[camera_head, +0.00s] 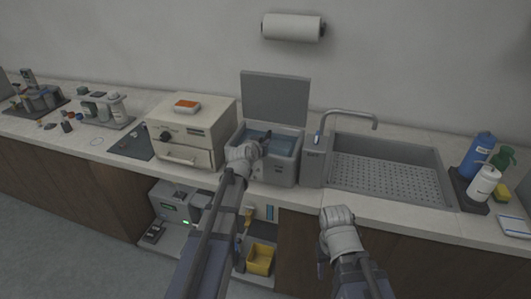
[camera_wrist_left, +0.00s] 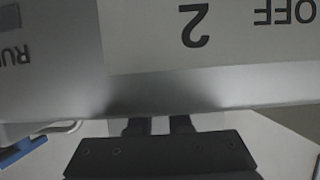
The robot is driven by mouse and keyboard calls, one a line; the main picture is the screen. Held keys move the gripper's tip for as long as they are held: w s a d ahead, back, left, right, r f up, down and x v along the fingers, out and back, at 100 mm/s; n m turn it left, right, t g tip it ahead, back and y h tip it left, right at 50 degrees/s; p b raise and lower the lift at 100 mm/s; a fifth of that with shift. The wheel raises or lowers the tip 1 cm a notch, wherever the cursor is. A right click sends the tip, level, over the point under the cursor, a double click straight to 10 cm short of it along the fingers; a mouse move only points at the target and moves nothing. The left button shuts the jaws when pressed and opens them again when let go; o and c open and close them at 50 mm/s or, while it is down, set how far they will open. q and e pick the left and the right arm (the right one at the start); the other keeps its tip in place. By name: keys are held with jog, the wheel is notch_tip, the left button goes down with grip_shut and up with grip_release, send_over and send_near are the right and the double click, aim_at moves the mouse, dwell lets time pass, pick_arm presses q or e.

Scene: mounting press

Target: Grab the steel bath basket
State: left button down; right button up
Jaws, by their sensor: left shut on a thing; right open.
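The grey water bath (camera_head: 268,165) stands on the counter with its lid (camera_head: 275,95) raised and blue water (camera_head: 280,140) inside. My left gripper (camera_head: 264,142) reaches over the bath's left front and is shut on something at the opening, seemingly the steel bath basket. The basket's body is mostly hidden by the gripper and bath walls. In the left wrist view the two dark fingers (camera_wrist_left: 160,125) show below a large grey panel (camera_wrist_left: 190,90) with upside-down lettering; their grip is hidden. My right gripper (camera_head: 337,213) is open and empty in front of the counter, its fingertips hard to see.
A cream oven (camera_head: 190,135) with an orange item on top stands close left of the bath. A sink (camera_head: 385,165) with a tap lies to the right. Bottles (camera_head: 478,155) stand at far right. A yellow bin (camera_head: 260,259) sits on the lower shelf.

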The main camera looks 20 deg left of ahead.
pick_arm(q)
jog(key=shift+r, duration=0.1)
notch_tip(320, 180, up, 10)
jog(key=p, duration=1)
